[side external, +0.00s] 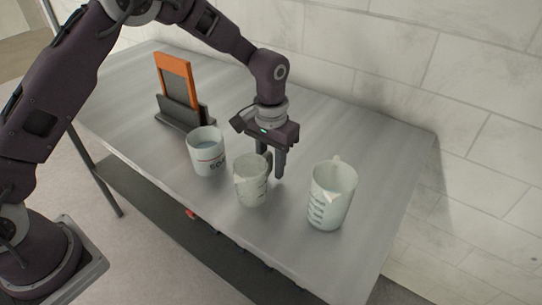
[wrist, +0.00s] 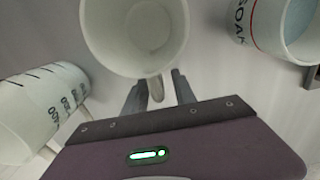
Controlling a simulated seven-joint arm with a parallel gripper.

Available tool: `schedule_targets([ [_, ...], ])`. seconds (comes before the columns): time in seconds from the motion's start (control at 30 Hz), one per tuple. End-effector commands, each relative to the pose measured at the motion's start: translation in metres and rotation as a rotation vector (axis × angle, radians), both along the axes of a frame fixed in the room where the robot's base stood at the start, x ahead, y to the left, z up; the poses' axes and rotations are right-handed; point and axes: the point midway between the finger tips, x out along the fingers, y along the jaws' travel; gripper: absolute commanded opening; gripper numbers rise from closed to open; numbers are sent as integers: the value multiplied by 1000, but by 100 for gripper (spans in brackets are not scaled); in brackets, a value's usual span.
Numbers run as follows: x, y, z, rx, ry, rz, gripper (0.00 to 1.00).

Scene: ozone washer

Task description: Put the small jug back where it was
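The small jug (side external: 251,185) is a pale measuring jug with markings, upright on the metal table between a white cup and a larger jug. In the wrist view I look down into the small jug (wrist: 135,35), with its handle pointing towards my gripper (wrist: 158,86). The two fingers are on either side of the handle, with gaps visible, so my gripper looks open. In the side view my gripper (side external: 272,174) points down right behind the small jug, and the handle is partly hidden by the fingers. I cannot tell the exact finger depth.
The larger measuring jug (side external: 331,197) stands to the right, near the table's front edge. The white cup (side external: 206,152) with dark lettering and a red line stands to the left. An orange-framed panel in a dark holder (side external: 184,115) is behind it. The table's right rear is clear.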

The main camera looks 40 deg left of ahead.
Motion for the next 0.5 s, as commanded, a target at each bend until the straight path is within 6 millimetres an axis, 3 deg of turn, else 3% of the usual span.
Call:
schedule_targets([
  [0.3, 1, 0, 81, -1, -6, 0, 32],
  [0.5, 0, 0, 113, 0, -1, 0, 32],
])
